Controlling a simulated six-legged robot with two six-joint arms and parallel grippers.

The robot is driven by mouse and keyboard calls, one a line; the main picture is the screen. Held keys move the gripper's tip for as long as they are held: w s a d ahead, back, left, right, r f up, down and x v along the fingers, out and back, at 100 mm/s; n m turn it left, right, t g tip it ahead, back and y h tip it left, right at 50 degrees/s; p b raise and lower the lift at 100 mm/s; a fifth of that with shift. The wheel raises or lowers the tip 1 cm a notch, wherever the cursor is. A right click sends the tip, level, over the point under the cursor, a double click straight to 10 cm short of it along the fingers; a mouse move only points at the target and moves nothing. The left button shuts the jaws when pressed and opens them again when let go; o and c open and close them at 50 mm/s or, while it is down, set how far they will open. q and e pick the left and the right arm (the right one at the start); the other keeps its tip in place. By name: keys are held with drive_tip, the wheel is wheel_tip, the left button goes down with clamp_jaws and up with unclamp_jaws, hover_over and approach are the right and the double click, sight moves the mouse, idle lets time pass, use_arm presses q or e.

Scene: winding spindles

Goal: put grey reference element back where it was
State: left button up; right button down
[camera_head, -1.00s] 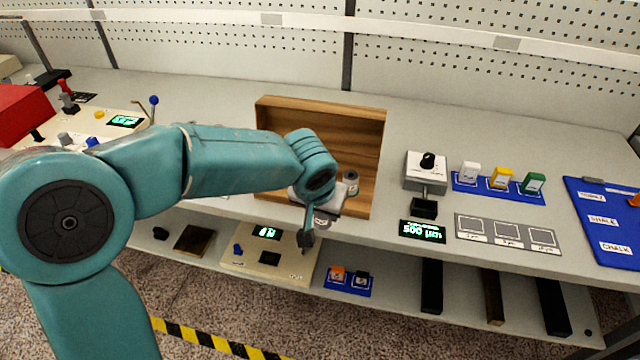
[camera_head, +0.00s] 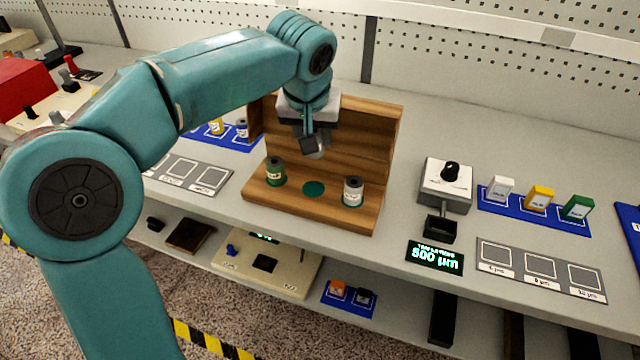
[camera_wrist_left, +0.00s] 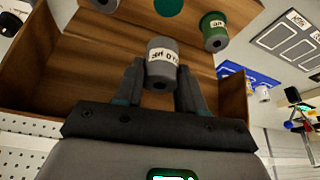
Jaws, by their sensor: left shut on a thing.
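My left gripper (camera_head: 308,142) is shut on a grey cylindrical element (camera_wrist_left: 161,66) with a white label. The element also shows partly below the jaws in the head view (camera_head: 316,151). They are above the wooden stand (camera_head: 265,203), near its back wall. On the stand's base, a green labelled spindle (camera_head: 275,171) stands at left and a grey-white labelled spindle (camera_head: 353,191) at right. A bare green round spot (camera_head: 313,188) lies between them. The spot (camera_wrist_left: 168,6) and green spindle (camera_wrist_left: 214,32) also show in the wrist view. My right gripper is out of view.
Right of the stand is a grey device with a black knob (camera_head: 451,170) and a display (camera_head: 435,257). Beyond it, white, yellow and green blocks stand on a blue holder (camera_head: 531,211). Grey marked squares (camera_head: 540,267) lie in front. A lower shelf holds another panel (camera_head: 262,266).

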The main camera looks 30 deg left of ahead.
sight(312, 157)
use_arm(q)
drive_tip(key=f, duration=0.5)
drive_tip(key=shift+s+a+b, duration=0.15)
drive_tip(key=shift+a+b, duration=0.05)
drive_tip(key=shift+b, duration=0.2)
drive_tip(key=shift+d+f, duration=0.1)
drive_tip(key=shift+f, duration=0.6)
wheel_tip(312, 157, down, 2)
drive_tip(key=shift+s+f+b, duration=0.15)
drive_tip(key=shift+f+b, duration=0.1)
drive_tip(key=shift+b, duration=0.05)
drive_tip(key=shift+f, duration=0.35)
drive_tip(key=shift+f, duration=0.2)
drive_tip(key=o, duration=1.2)
drive_tip(key=shift+c, duration=0.2)
drive_tip(key=shift+r, duration=0.1)
